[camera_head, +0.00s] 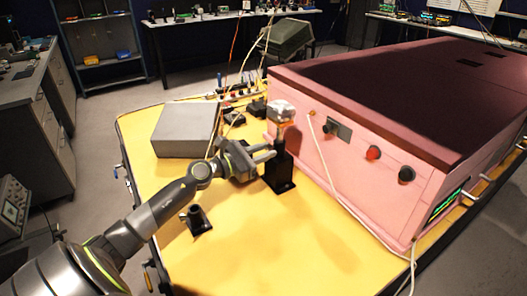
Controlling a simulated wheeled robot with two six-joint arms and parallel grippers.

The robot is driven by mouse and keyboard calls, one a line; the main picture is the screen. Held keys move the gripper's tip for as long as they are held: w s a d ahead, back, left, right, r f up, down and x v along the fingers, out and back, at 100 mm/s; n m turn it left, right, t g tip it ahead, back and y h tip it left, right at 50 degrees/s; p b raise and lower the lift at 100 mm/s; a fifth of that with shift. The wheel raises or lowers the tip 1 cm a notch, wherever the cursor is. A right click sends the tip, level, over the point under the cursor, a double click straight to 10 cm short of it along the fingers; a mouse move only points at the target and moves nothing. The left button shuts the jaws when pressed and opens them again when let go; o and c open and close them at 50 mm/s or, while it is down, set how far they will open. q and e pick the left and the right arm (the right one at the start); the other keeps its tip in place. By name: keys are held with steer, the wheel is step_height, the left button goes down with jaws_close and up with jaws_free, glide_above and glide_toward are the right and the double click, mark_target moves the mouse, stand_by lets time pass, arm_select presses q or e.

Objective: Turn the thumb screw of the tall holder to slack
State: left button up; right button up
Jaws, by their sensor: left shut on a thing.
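The tall holder (278,174) is a black upright block on a dark foot, standing on the yellow table close to the pink enclosure. A post rises from it and carries a clear and orange-brown part (281,112) on top. My left gripper (266,152) reaches in from the left, its fingers at the upper left side of the tall holder. It is shut on the thumb screw there, which is too small and covered by the fingers to make out. My right gripper is out of view.
A short black holder (196,219) stands below my left arm. A grey box (186,130) lies behind the arm. The pink enclosure (345,150) with knobs bounds the right, and a pale cable (345,212) runs along it. The front yellow tabletop (285,245) is clear.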

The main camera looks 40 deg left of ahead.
arm_select(q)
steer(key=n+p, duration=0.3)
steer(key=n, duration=0.2)
steer(key=shift+r, duration=0.2)
steer(key=n+p, duration=0.3)
steer(key=n, duration=0.2)
steer(key=shift+r+n+p, duration=0.1)
steer(key=shift+n+p, duration=0.2)
steer(key=shift+p, duration=0.1)
steer(key=n+p, duration=0.4)
steer(key=n, duration=0.2)
steer(key=shift+d, duration=0.1)
steer(key=shift+n+p, duration=1.05)
steer(key=shift+n, duration=0.55)
steer(key=o, duration=1)
steer(key=shift+f, duration=0.2)
